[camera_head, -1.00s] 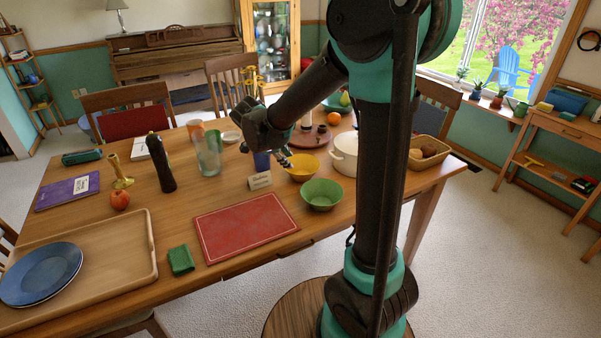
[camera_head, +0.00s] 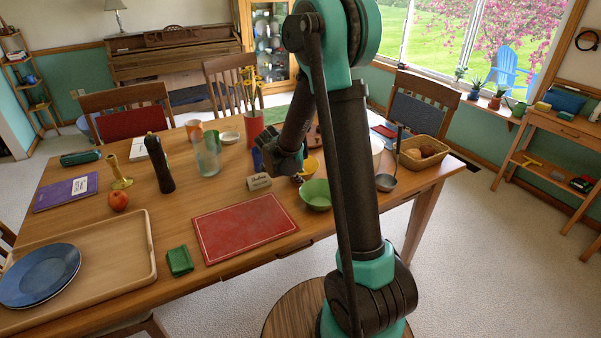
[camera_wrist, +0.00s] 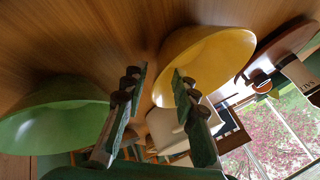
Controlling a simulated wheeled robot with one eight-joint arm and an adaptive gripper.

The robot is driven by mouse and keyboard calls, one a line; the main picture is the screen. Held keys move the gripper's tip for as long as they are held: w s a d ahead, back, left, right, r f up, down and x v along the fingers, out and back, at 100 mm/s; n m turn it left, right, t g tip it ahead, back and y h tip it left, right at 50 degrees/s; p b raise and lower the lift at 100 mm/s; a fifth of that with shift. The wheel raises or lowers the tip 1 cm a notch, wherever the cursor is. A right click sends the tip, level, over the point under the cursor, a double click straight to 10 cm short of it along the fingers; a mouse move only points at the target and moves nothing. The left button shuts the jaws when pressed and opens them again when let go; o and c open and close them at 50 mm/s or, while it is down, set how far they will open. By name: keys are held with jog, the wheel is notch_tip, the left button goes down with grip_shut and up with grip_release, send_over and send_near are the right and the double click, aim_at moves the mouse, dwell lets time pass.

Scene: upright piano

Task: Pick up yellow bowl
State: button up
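The yellow bowl (camera_head: 312,165) is on the table behind the green bowl (camera_head: 316,196), partly hidden by my wrist in the head view. In the wrist view the yellow bowl (camera_wrist: 212,58) fills the upper middle, and the green bowl (camera_wrist: 50,112) is at the left. My gripper (camera_wrist: 157,78) is open, with a clear gap between its fingers. Its right finger overlaps the yellow bowl's side, and its left finger lies toward the green bowl. In the head view my gripper (camera_head: 297,179) is low beside the yellow bowl. I cannot tell whether it touches it.
A red vase (camera_head: 254,127) stands behind my wrist.

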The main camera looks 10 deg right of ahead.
jog(key=shift+x, duration=1.3)
grip_shut()
